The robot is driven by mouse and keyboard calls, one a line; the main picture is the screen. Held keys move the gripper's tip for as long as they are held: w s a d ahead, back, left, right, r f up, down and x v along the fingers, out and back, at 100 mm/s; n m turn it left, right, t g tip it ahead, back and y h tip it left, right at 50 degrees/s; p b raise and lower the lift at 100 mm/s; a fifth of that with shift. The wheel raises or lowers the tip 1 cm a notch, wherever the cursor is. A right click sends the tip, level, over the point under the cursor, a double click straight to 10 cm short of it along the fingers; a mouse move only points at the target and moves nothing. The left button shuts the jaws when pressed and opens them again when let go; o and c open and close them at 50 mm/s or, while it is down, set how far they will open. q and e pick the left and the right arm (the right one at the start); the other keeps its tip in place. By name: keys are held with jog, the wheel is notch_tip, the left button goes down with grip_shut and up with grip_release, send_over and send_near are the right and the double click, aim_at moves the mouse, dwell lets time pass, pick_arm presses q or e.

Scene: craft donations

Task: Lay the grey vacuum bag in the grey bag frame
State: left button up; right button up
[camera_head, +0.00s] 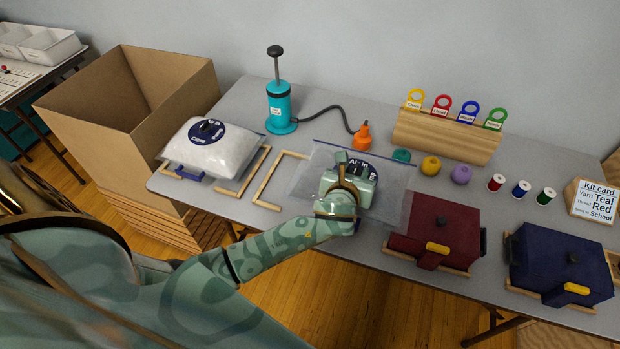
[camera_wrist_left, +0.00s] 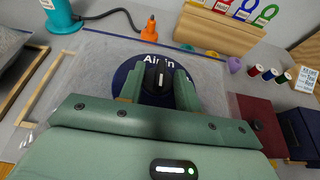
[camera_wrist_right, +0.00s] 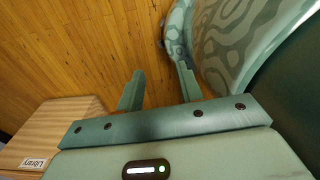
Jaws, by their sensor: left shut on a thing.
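The grey vacuum bag (camera_head: 393,184) is a flat, translucent sheet with a dark blue round disc labelled "Air in". My left gripper (camera_head: 347,172) is above the disc and shut on the bag's valve. The left wrist view shows the fingers on either side of the dark valve at the disc (camera_wrist_left: 126,77). The grey bag frame (camera_head: 285,177) is a light wooden outline on the table. Its left side shows; the bag covers the rest. I cannot tell whether the bag touches the table. My right gripper (camera_wrist_right: 160,80) is open and empty over the wooden floor.
A full white bag (camera_head: 212,155) lies left in another wooden frame. A teal pump (camera_head: 279,108) stands behind with a hose to an orange nozzle (camera_head: 362,136). Maroon (camera_head: 440,222) and navy (camera_head: 560,262) bundles are right. Yarn balls and spools line the back.

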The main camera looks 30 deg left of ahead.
aim_at(324, 167)
pick_arm(q)
jog(key=a+f+b, duration=0.1)
jog(key=a, duration=0.2)
jog(key=w+a+f+b, duration=0.1)
jog(key=a+f, duration=0.1)
jog(key=a, duration=0.1)
jog(key=a+f, duration=0.2)
jog(key=a, duration=0.1)
jog(key=shift+w+a+b, duration=0.1)
jog(key=shift+w+b, duration=0.1)
jog(key=shift+b, duration=0.2)
jog(key=a+f, duration=0.1)
jog(key=a+f+b, duration=0.1)
jog(key=f, duration=0.1)
jog(key=shift+w+a+b, duration=0.1)
jog(key=shift+w+b, duration=0.1)
jog(key=shift+b, duration=0.1)
jog(key=f+b, duration=0.1)
jog(key=a+f+b, duration=0.1)
jog(key=f, duration=0.1)
jog(key=a+f+b, duration=0.1)
jog(key=f, duration=0.1)
jog(key=shift+w, duration=0.1)
jog(key=shift+d+f, duration=0.1)
jog(key=shift+f, duration=0.05)
jog(key=shift+r, duration=0.2)
